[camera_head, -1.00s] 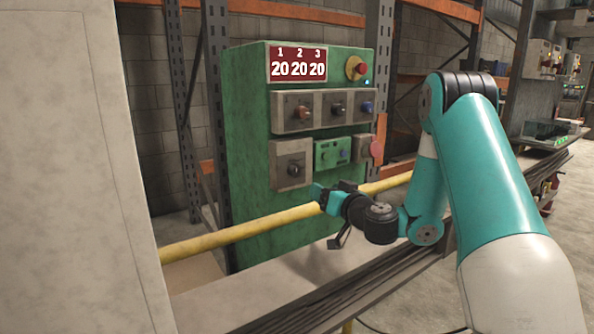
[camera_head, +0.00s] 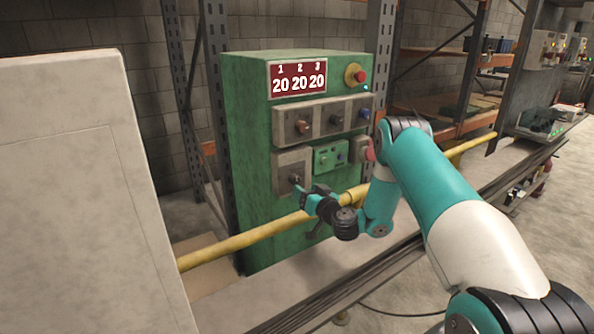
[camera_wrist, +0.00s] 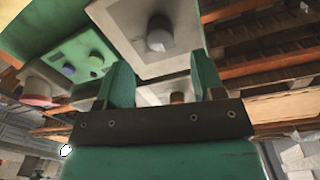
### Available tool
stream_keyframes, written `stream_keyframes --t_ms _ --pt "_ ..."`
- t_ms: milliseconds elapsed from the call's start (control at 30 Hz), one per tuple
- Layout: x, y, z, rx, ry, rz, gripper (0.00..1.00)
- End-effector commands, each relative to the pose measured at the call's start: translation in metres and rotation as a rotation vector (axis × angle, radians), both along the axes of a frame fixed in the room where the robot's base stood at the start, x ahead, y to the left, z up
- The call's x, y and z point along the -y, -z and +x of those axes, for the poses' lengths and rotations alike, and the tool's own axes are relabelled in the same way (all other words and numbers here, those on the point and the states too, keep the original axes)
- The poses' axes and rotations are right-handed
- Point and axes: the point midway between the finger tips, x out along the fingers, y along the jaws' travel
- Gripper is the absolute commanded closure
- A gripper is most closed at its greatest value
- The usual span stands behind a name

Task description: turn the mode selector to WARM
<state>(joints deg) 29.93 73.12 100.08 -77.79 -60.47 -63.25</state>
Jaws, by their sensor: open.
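A grey plate (camera_head: 279,173) with a dark round knob (camera_head: 294,180) sits at the lower left of the green cabinet's front. I take this knob as the mode selector, but no lettering is readable. In the wrist view the knob (camera_wrist: 160,33) stands on its grey plate (camera_wrist: 119,22), above and between my fingertips. My gripper (camera_head: 303,192) is open, with its fingers just in front of and slightly below the knob in the head view. In the wrist view my gripper (camera_wrist: 160,75) shows two spread green fingers, empty, apart from the knob.
A green button box (camera_head: 331,155) and a red button (camera_head: 369,153) are right of the plate. A panel of several knobs (camera_head: 320,121) is above, under a red display (camera_head: 298,78). A yellow rail (camera_head: 262,232) crosses in front. A pale cabinet (camera_head: 75,200) fills the left.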

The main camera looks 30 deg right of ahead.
Motion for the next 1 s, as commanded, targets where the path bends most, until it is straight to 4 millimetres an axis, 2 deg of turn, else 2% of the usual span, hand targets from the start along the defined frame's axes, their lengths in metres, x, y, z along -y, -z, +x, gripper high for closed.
stream_keyframes --t_ms 33,300,433,600,867,1000 --pt "-0.001 -0.008 0.002 -0.001 -0.001 0.001 0.38" --pt "-0.001 -0.002 0.041 0.003 -0.003 -0.003 0.38" --pt "0.0 -0.001 0.054 0.002 -0.003 -0.001 0.38" --pt "0.0 0.0 0.061 0.001 -0.001 0.001 0.38" --pt "0.001 0.0 0.061 0.001 0.0 0.001 0.38" --pt "0.001 0.0 0.061 0.001 0.0 0.001 0.7"
